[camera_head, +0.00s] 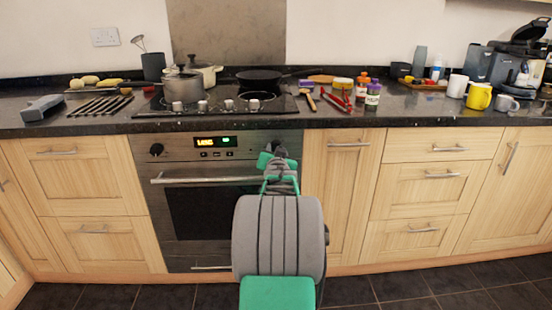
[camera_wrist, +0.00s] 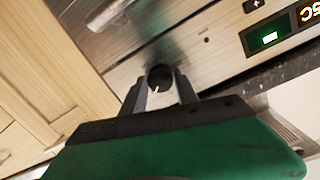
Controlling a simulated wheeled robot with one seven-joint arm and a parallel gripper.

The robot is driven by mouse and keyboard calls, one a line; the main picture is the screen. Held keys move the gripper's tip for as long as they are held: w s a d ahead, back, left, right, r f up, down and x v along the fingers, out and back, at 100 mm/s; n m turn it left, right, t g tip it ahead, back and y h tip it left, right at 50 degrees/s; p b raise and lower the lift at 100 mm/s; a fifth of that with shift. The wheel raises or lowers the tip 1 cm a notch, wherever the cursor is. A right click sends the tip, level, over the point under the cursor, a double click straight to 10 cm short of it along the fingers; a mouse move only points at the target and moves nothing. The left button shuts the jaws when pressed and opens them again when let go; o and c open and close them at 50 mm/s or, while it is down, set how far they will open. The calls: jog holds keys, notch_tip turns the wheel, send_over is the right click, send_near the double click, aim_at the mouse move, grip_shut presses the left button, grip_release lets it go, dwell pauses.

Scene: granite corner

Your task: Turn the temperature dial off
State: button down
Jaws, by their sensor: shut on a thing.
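A round black dial (camera_wrist: 160,75) on the oven's steel control panel sits between the fingertips of my gripper (camera_wrist: 161,80) in the wrist view. The fingers are shut on it, one on each side. A pale mark on the dial points toward the bottom of that view. In the head view my gripper (camera_head: 277,150) is at the right end of the panel and hides this dial. Another black dial (camera_head: 156,149) is at the panel's left end. The lit display (camera_head: 215,142) lies between them, and its green part also shows in the wrist view (camera_wrist: 269,38).
The oven door handle (camera_head: 205,180) runs below the panel, close to my gripper. The worktop edge (camera_head: 225,124) overhangs above. A hob with a pot (camera_head: 184,86) and a black pan (camera_head: 260,77) is on top. Wooden cupboards (camera_head: 345,200) flank the oven.

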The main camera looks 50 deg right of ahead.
jog(key=n+b, duration=0.2)
jog(key=n, duration=0.1)
jog(key=n+b, duration=0.1)
jog(key=n, duration=0.1)
jog(key=shift+f+h+b, duration=0.25)
jog(key=shift+h+b, duration=0.1)
jog(key=shift+h, duration=0.05)
jog(key=n+b, duration=0.2)
jog(key=n, duration=0.2)
jog(key=shift+g+h, duration=0.3)
jog(key=shift+r+n, duration=0.1)
jog(key=shift+n, duration=0.2)
jog(key=c, duration=0.9)
grip_release()
jog(key=p+v, duration=0.1)
jog(key=v, duration=0.6)
jog(key=shift+s+a, duration=0.3)
